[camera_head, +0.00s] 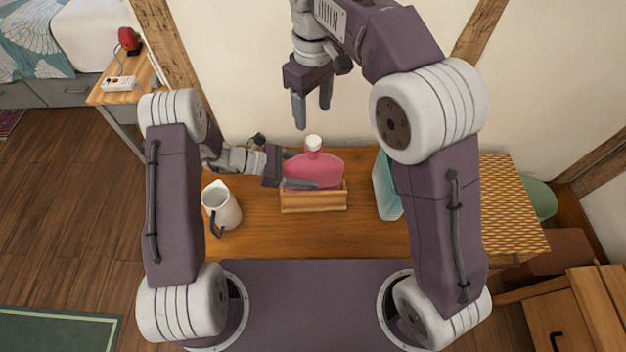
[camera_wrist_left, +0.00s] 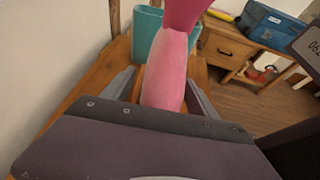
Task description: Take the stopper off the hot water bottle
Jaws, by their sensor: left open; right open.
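The pink hot water bottle (camera_head: 318,166) stands upright in a small wooden holder (camera_head: 314,201) on the table. Its white stopper (camera_head: 313,142) sits at the top of the neck. My left gripper (camera_head: 301,171) is open, with its fingers on either side of the bottle's body. In the left wrist view the bottle (camera_wrist_left: 166,80) rises between the two fingers, and I cannot tell whether they touch it. The stopper is out of that view. My right gripper (camera_head: 313,110) is open and empty, pointing down above the stopper and apart from it.
A white jug (camera_head: 221,206) stands on the wooden table (camera_head: 285,236) left of the holder. A teal container (camera_head: 386,186) stands to the right, partly behind my right arm. The wall is close behind the table. The table's front middle is clear.

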